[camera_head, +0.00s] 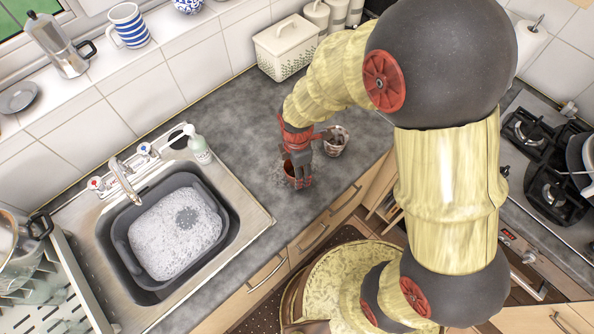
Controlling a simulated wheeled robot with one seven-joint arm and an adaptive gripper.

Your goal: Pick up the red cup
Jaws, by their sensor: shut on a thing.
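The red cup (297,182) is on or just above the grey worktop, right of the sink. I cannot tell whether it touches the worktop. My gripper (298,170) points down at it and is shut on it, hiding much of the cup's upper part. Only the cup's lower red part shows around the fingers.
A patterned cup (336,140) with dark contents stands close to my gripper on the right. The sink (255,222) with a dark tub of suds (170,235) is to the left. A soap bottle (198,148) and cream bread bin (286,45) stand behind. The hob (540,150) is right.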

